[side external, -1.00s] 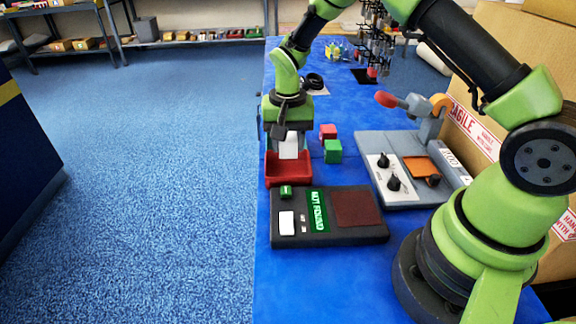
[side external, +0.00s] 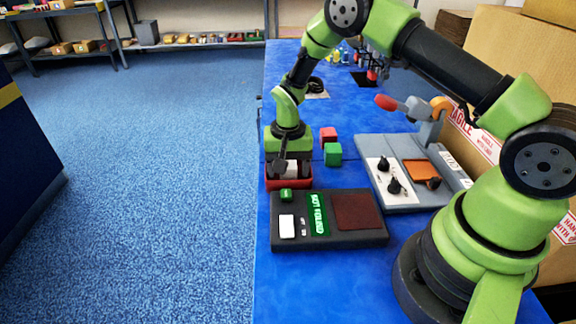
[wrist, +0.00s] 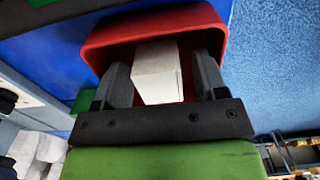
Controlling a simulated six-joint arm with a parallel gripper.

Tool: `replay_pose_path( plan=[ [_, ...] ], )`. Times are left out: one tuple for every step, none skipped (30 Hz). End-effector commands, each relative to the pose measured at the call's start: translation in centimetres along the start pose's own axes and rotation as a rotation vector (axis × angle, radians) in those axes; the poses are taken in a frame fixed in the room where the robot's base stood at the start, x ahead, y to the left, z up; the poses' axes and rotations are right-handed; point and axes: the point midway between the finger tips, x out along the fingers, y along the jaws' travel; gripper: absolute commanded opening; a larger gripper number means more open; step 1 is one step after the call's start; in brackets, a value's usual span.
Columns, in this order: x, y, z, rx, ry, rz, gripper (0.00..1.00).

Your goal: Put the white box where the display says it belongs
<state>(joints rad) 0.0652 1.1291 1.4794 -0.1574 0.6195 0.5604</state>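The white box (wrist: 157,75) is down inside the red tray (side external: 301,183), whose rim also shows in the wrist view (wrist: 100,42). My gripper (side external: 290,168) reaches down into that tray. In the wrist view its fingers (wrist: 162,68) stand on either side of the box, with a visible gap at the right finger, so it looks open around the box. The box's underside is hidden.
A red block (side external: 328,134) and a green block (side external: 333,154) stand right of the tray. The dark console (side external: 365,238) lies just in front of it. A grey panel with knobs (side external: 403,197) and a red-handled lever (side external: 387,101) stand to the right. Large cartons (side external: 480,60) line the right side.

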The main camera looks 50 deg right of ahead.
Motion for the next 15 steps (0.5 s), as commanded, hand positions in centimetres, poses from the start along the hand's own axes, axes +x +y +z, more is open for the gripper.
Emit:
replay_pose_path(
  plan=[
    [0.0,0.0,0.0,0.0,0.0,0.0,0.65],
    [0.0,0.0,0.0,0.0,0.0,0.0,0.65],
    [0.0,0.0,0.0,0.0,0.0,0.0,0.65],
    [0.0,0.0,0.0,0.0,0.0,0.0,0.65],
    [0.0,0.0,0.0,0.0,0.0,0.0,0.65],
    [-0.1,0.0,0.0,0.0,0.0,0.0,0.65],
    [-0.1,0.0,0.0,0.0,0.0,0.0,0.65],
    [-0.2,0.0,0.0,0.0,0.001,-0.001,0.65],
    [-0.5,0.0,0.0,0.0,0.002,-0.001,0.65],
    [-0.8,0.0,0.0,0.0,0.002,-0.002,0.65],
    [-1.2,0.0,0.0,0.0,0.001,-0.001,0.65],
    [-1.8,-0.1,-0.1,0.0,0.003,-0.003,0.65],
    [-2.4,-0.1,-0.1,0.001,0.003,-0.003,0.65],
    [-3.0,-0.1,-0.1,0.001,0.004,-0.004,0.65],
    [-3.9,-0.1,-0.1,0.001,0.004,-0.004,0.65]
  ],
)
